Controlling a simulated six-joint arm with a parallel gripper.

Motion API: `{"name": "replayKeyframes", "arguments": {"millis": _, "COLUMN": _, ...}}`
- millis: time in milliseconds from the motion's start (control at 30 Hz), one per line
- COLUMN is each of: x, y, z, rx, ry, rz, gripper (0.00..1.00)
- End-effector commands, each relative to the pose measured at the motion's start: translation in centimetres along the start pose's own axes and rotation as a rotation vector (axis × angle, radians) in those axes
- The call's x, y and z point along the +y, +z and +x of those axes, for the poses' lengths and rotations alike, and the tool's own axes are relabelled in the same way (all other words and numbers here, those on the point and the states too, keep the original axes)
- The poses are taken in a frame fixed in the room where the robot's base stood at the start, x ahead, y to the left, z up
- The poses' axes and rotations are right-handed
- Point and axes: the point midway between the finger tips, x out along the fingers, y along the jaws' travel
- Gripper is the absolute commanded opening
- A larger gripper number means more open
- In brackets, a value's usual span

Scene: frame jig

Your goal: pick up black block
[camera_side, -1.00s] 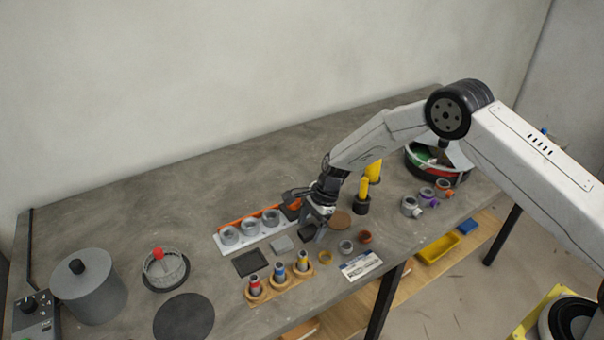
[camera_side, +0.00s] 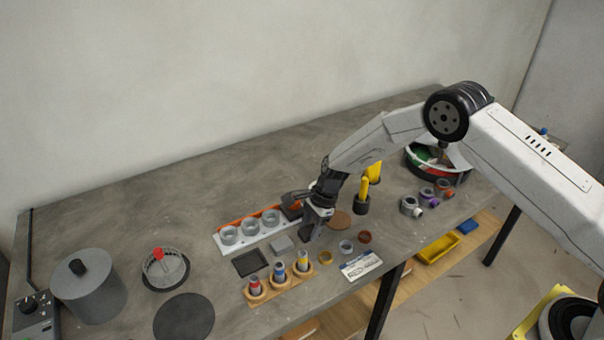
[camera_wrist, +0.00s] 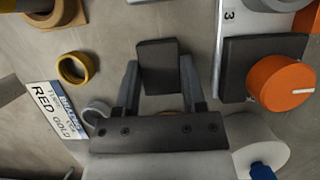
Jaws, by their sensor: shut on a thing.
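The black block (camera_wrist: 158,66) shows as a dark rectangular piece between the two fingers of my gripper (camera_wrist: 159,74) in the wrist view. The fingers stand on its left and right sides, and my gripper is shut on it. In the side view my gripper (camera_side: 316,224) points down just above the table, with the black block (camera_side: 306,236) low at its fingertips. The fingers partly hide it there, and I cannot tell whether it touches the table.
A grey block (camera_side: 282,244) and a dark square tray (camera_side: 250,263) lie to the left. A white holder with grey rings (camera_side: 216,244) stands behind them. A wooden rack (camera_side: 268,294), small rings and a label card (camera_side: 361,265) are in front. A brown disc (camera_side: 340,219) lies close right.

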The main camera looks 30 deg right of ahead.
Motion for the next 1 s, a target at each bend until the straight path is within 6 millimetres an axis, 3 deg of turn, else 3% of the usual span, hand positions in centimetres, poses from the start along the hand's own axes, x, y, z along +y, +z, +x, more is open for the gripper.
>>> {"name": "replayKeyframes", "arguments": {"millis": 467, "x": -0.1, "y": 0.3, "z": -0.8, "rx": -0.001, "ry": -0.003, "rz": -0.001, "gripper": 0.0}}
{"name": "replayKeyframes", "arguments": {"millis": 733, "x": 0.0, "y": 1.4, "z": -3.2, "rx": -0.003, "ry": -0.001, "rz": -0.001, "gripper": 0.0}}
{"name": "replayKeyframes", "arguments": {"millis": 1000, "x": 2.3, "y": 2.0, "z": -5.9, "rx": -0.003, "ry": 0.0, "rz": -0.001, "gripper": 0.0}}
